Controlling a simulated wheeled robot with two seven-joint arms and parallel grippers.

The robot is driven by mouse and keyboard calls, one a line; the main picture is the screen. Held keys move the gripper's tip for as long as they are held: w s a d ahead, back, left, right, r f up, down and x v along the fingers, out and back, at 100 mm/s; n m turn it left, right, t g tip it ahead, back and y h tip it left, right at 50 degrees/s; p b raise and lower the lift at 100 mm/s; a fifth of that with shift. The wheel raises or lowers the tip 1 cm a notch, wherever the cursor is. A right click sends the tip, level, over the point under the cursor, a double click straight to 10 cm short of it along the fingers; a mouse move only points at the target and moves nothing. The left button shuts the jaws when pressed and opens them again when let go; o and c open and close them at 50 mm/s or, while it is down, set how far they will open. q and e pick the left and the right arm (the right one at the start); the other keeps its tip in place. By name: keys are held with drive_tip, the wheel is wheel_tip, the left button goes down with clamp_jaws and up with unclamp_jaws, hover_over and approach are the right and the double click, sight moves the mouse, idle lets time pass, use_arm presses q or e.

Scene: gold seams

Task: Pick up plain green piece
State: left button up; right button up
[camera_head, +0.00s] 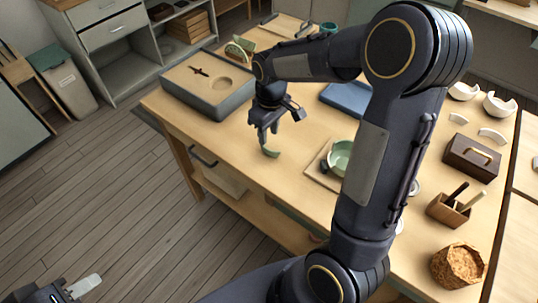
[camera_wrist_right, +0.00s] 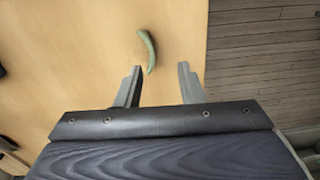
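The plain green piece (camera_head: 271,152) is a small curved shard lying on the wooden table (camera_head: 222,140) near its front edge. In the right wrist view the green piece (camera_wrist_right: 147,51) lies just beyond the fingertips, roughly in line with the gap between them. My right gripper (camera_head: 264,138) points down just above and behind the piece; its two fingers (camera_wrist_right: 158,68) are apart with nothing between them. My left gripper (camera_head: 80,288) is low at the bottom left corner, over the floor, far from the table; its finger opening does not show clearly.
A grey tray box (camera_head: 205,112) stands left of my right gripper. A green bowl (camera_head: 340,158) sits on a board to the right, partly behind my right arm. A blue tray (camera_head: 346,96), white shards (camera_head: 498,108), a brown box (camera_head: 470,158) and a tool holder (camera_head: 447,210) stand further right.

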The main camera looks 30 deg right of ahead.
sight(269, 150)
drive_tip(key=shift+n, duration=0.3)
drive_tip(key=f, duration=0.3)
drive_tip(key=w+f, duration=0.1)
drive_tip(key=f, duration=0.5)
drive_tip(key=shift+w+d+f+p, duration=0.3)
drive_tip(key=shift+w+d, duration=0.1)
clamp_jaws()
